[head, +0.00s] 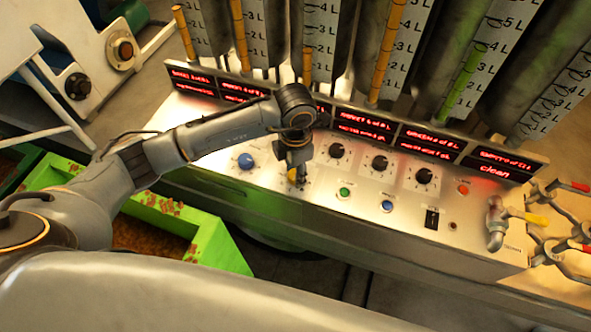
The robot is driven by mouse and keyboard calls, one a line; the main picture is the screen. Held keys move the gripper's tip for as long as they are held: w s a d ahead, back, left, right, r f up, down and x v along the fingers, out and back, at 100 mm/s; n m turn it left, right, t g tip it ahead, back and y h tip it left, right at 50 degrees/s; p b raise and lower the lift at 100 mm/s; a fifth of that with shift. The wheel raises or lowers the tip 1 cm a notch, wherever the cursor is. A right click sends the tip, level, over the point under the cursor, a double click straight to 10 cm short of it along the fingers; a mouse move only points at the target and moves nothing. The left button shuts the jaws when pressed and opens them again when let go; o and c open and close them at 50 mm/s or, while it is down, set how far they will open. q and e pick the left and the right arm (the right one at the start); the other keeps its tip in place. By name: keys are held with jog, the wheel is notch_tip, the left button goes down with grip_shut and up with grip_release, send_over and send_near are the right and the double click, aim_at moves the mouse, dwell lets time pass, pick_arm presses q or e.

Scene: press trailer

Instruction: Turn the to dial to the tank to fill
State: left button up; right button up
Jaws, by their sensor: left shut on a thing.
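My left gripper (297,177) points down at the sloped steel panel (400,205), left of the black dials. It is shut on a small knob with a yellow part (292,174), mostly hidden by the fingers. A blue knob (245,160) is to its left. Three black dials stand to its right: one (336,150), a middle one (380,162) and a right one (424,176). Their labels are too small to read, so I cannot tell which is the to dial. My right gripper is out of view.
Red displays (364,126) line the panel's back, below several gauge tubes (390,45). Green (344,193), blue (387,206) and red (463,189) buttons and a black switch (431,219) are on the panel. Valves (496,224) stand at right. A green bin (215,245) is at left.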

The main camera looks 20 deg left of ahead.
pick_arm(q)
jog(key=o, duration=1.2)
jog(key=shift+r, duration=0.1)
notch_tip(320, 180, up, 12)
jog(key=shift+f, duration=0.1)
